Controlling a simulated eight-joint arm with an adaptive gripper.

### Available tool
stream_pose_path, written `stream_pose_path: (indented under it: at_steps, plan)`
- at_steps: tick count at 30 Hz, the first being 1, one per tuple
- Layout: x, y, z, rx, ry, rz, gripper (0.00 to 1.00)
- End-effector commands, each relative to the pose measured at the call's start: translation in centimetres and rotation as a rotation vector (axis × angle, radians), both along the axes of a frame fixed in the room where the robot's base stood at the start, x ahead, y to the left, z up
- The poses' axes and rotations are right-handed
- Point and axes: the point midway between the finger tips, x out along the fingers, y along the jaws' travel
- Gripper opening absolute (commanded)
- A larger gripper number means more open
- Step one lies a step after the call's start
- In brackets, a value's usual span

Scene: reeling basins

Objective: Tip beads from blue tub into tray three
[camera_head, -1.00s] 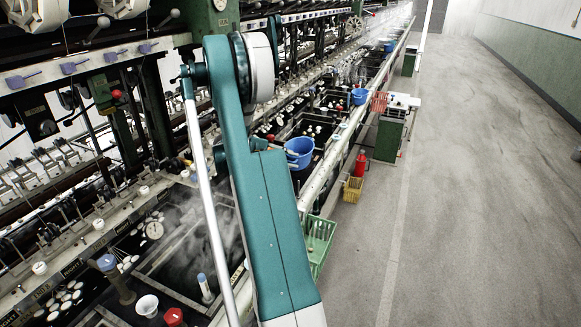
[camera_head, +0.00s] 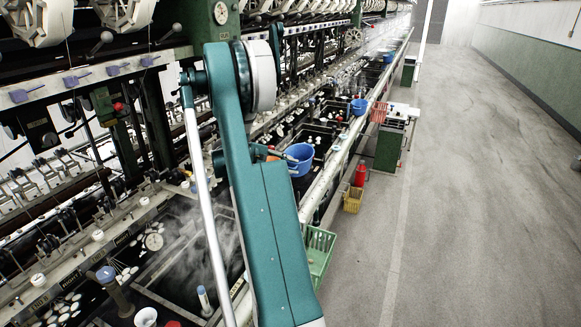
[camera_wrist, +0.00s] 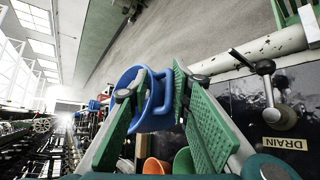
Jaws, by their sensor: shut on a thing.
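A blue tub (camera_head: 300,158) shows just right of my teal arm in the head view, above the row of dark basins. In the wrist view the blue tub (camera_wrist: 155,117) is tilted between the green fingers of my gripper (camera_wrist: 160,82), which is shut on its handle side. My arm hides most of the gripper in the head view. I see no beads; the tub's inside is not clear. I cannot tell which basin is tray three.
A green crate (camera_head: 318,250) and a yellow crate (camera_head: 352,200) stand beside the bench, near a red extinguisher (camera_head: 361,174). Another blue tub (camera_head: 359,106) is farther along. Orange (camera_wrist: 156,167) and green (camera_wrist: 184,161) cups show below my gripper. The right aisle is clear.

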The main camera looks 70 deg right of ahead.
Motion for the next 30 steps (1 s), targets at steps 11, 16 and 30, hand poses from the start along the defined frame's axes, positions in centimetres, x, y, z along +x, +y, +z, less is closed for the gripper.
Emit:
stream_pose_path:
  at_steps: [11, 16, 30]
  plan:
    - [1.7, 4.1, 0.6, 0.000, 0.001, 0.072, 0.04]
    - [2.9, 8.1, 1.1, 0.001, 0.005, 0.140, 0.04]
    - [4.4, 20.0, 1.9, 0.002, 0.012, 0.350, 0.04]
